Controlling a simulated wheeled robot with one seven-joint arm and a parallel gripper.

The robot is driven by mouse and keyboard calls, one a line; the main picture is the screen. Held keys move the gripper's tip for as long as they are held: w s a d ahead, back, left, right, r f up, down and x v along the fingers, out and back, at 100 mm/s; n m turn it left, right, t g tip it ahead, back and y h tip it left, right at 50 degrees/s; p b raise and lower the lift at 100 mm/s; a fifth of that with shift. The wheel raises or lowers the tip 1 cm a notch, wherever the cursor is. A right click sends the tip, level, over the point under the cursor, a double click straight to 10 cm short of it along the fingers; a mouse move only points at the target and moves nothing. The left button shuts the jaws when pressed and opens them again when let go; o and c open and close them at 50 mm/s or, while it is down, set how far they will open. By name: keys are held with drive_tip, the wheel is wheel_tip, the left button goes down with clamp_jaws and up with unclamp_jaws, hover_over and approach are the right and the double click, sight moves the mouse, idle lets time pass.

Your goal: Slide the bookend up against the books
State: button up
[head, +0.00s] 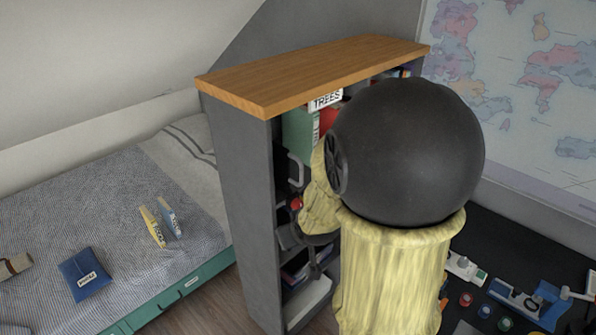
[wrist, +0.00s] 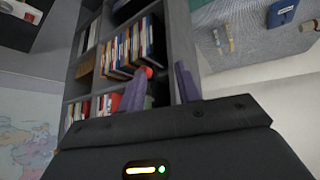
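In the wrist view, a row of books (wrist: 130,50) stands in a compartment of the grey shelf unit. A small red knob (wrist: 148,72) shows close to the near end of that row, beside the fingertips. It seems to belong to the bookend, whose body is dark and mostly hidden. I cannot tell whether it touches the books. My gripper (wrist: 162,78) is open, its two purple-grey fingers apart, pointing into the shelf. I see nothing clearly clamped between them. In the head view, my arm hides most of the shelf front and the fingers.
A bed (head: 70,215) with small packets stands left. A dark desk (head: 500,250) with several small items is at right.

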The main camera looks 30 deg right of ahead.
sight(303, 170)
drive_tip(key=w+d+r+n+t+y+b, duration=0.1)
drive_tip(key=d+r+t+y+b, duration=0.1)
drive_tip(key=d+t, duration=0.3)
drive_tip(key=w+d+r+n+t+y+b, duration=0.1)
drive_tip(key=d+r+t+y+b, duration=0.1)
drive_tip(key=d+t, duration=0.3)
drive_tip(key=shift+d+t+b, duration=0.3)
drive_tip(key=shift+d+b, duration=0.35)
drive_tip(key=shift+d, duration=0.2)
drive_tip(key=shift+w+d+r, duration=0.1)
drive_tip(key=w+p, duration=0.1)
drive_tip(key=w, duration=0.4)
drive_tip(key=w+a+p, duration=0.1)
drive_tip(key=w+p, duration=0.1)
drive_tip(key=w, duration=0.3)
drive_tip(key=w+a+p, duration=0.1)
drive_tip(key=w+p, duration=0.1)
drive_tip(key=w, duration=0.4)
drive_tip(key=shift+a, duration=0.25)
drive_tip(key=shift+w+a, duration=0.15)
drive_tip(key=shift+w, duration=0.5)
drive_tip(key=shift+s, duration=0.1)
clamp_jaws()
